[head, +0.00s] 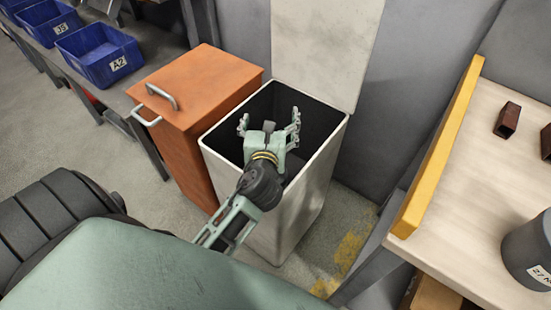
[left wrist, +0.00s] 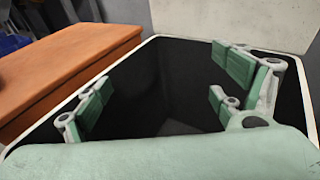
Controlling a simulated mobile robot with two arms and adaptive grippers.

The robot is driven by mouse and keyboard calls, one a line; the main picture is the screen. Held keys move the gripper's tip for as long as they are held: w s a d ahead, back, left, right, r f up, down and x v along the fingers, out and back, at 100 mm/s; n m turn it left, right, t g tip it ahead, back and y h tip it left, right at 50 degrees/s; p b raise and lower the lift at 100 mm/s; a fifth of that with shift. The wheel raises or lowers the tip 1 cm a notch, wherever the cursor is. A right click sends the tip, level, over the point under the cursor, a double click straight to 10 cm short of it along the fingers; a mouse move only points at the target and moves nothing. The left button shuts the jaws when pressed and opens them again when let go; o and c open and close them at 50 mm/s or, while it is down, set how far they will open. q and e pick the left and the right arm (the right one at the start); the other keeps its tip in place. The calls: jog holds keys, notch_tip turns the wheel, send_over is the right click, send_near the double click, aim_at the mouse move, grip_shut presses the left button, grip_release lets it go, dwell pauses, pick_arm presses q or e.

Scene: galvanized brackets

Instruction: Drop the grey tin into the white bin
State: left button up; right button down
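The white bin (head: 285,210) stands open in the middle of the head view, its pale lid (head: 325,45) raised against the wall. My left gripper (head: 269,120) is over the bin's mouth, inside the rim outline, with its fingers spread and nothing between them. In the left wrist view the green-padded fingers (left wrist: 165,95) stand wide apart over the dark interior. A lighter grey patch shows low inside the bin; I cannot tell what it is. No tin is clearly visible in the bin. My right gripper is out of view.
An orange cabinet (head: 190,85) with handles adjoins the bin's left side. A dark grey labelled cylinder (head: 525,255) and brown metal pieces (head: 507,119) are on the pale worktop (head: 465,190) at right, edged by a yellow rail (head: 440,150). Blue crates (head: 99,55) stand far left.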

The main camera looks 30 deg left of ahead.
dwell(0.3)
pick_arm(q)
notch_tip(320, 180, up, 10)
dwell(0.4)
jog(key=shift+f, duration=0.1)
dwell(0.3)
